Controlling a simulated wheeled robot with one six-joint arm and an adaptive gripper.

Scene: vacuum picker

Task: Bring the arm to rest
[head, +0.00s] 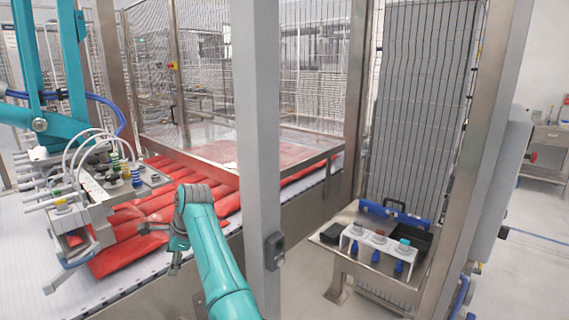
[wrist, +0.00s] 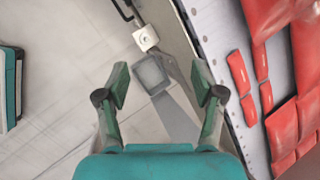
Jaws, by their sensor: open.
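My teal arm (head: 220,265) reaches up from the bottom of the head view, just left of a grey post. Its wrist is bent over to the left. My gripper (head: 177,250) is at the near side of the conveyor, in front of the red packs. In the wrist view my gripper (wrist: 160,90) has its two fingers wide apart with nothing between them. Below it are pale floor and the conveyor's side frame.
Red packs (head: 150,205) lie on the white conveyor (head: 40,225). A vacuum picker head (head: 105,185) with hoses hangs over them at left. The grey post (head: 258,130) stands close right of my arm. A steel side table (head: 360,268) holds fittings and a black tray (head: 408,237).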

